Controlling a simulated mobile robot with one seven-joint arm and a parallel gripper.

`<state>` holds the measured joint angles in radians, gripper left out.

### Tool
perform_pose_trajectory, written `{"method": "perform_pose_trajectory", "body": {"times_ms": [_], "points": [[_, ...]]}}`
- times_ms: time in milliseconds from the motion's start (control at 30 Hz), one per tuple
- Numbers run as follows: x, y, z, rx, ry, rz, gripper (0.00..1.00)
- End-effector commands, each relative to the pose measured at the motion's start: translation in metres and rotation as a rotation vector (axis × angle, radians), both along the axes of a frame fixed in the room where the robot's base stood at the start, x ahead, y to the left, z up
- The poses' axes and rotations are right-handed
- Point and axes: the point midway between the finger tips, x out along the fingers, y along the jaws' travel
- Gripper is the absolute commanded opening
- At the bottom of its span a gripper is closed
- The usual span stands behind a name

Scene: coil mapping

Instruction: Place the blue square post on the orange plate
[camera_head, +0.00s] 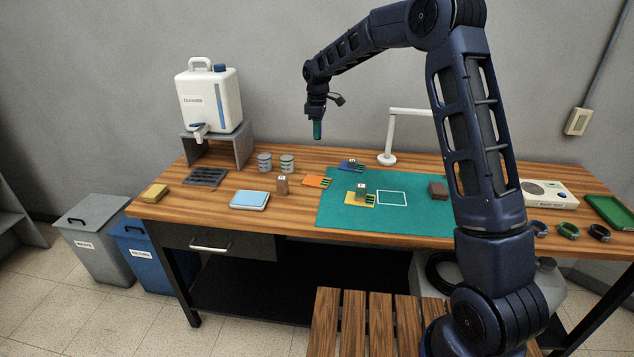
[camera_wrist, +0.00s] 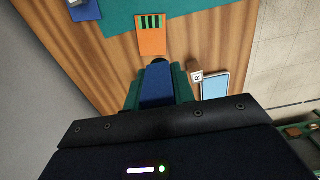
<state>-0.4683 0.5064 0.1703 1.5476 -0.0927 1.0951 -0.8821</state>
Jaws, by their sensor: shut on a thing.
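My gripper (camera_head: 317,130) is raised above the back of the table, fingers pointing down. In the wrist view, its green fingers (camera_wrist: 158,88) are shut on the blue square post (camera_wrist: 157,84), whose upper face shows between them. I cannot make out the post in the head view. The orange plate (camera_head: 314,182) lies flat at the left edge of the teal mat, with green and dark stripes at one end and nothing standing on it. In the wrist view, the orange plate (camera_wrist: 151,42) lies beyond the fingertips, apart from the post.
A blue plate (camera_head: 345,167) and a yellow plate (camera_head: 354,203) on the teal mat (camera_head: 410,215) each bear a block. A wooden block (camera_head: 282,187) stands left of the orange plate, near two grey tins (camera_head: 287,164). A white lamp (camera_head: 389,140) stands behind the mat.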

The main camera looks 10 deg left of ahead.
Motion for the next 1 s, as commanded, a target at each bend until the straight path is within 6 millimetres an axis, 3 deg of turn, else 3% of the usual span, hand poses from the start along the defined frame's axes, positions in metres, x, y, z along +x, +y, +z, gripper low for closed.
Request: {"method": "perform_pose_trajectory", "body": {"times_ms": [100,333,800,1000], "points": [[0.017,0.004,-0.001,0.000,0.001,0.017,0.01],[0.026,0.006,-0.015,-0.001,0.002,0.029,0.01],[0.025,0.006,-0.116,-0.002,0.003,0.029,0.01],[0.026,0.006,-0.148,-0.001,0.001,0.028,0.01]]}}
